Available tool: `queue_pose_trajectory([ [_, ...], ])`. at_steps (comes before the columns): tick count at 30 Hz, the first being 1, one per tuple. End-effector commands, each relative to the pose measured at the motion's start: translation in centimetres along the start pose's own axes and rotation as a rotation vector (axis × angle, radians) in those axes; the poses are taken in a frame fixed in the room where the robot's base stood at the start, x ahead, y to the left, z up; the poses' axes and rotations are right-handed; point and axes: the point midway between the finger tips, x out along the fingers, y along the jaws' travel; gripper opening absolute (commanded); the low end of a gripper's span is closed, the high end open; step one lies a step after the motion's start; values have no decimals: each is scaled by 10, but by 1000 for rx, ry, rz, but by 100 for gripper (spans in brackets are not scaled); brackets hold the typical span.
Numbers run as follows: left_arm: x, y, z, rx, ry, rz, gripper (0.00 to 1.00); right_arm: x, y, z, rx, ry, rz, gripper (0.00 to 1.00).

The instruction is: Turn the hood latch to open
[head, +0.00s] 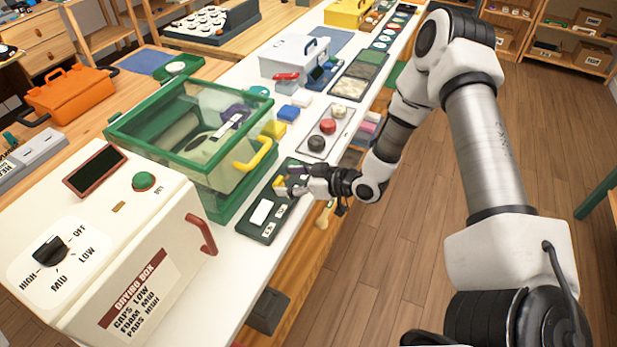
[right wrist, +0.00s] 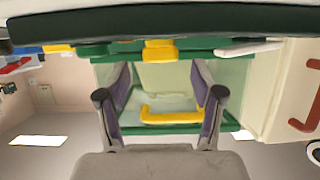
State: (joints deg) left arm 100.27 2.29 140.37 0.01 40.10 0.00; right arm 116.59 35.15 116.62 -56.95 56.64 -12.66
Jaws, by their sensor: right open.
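The hood (head: 190,130) is a clear box with a green frame and a yellow handle (head: 256,158) on its front; the handle also shows in the right wrist view (right wrist: 185,118). A small yellow piece, which looks like the latch (head: 279,182), sits by the dark green panel (head: 258,228) in front of the hood. My right gripper (head: 287,186) is right at this piece. In the right wrist view my right gripper (right wrist: 160,72) is open, and the yellow piece (right wrist: 160,50) lies just beyond and between its fingertips. I cannot tell whether they touch. My left gripper is out of view.
The white drying box (head: 140,230) with a dial stands left of the panel. The wooden floor (head: 390,260) on the right is clear.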

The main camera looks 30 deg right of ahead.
Motion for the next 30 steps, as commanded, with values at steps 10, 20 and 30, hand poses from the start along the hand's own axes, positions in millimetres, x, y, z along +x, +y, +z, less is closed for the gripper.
queue_pose_trajectory([
  [10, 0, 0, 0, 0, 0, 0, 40, -69, 2, -2, 5, 6, 7, 67],
  [20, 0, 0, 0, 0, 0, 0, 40, -91, 0, 0, 0, 2, -1, 67],
  [30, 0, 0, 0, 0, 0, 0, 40, -91, 0, 0, -1, 0, -1, 67],
])
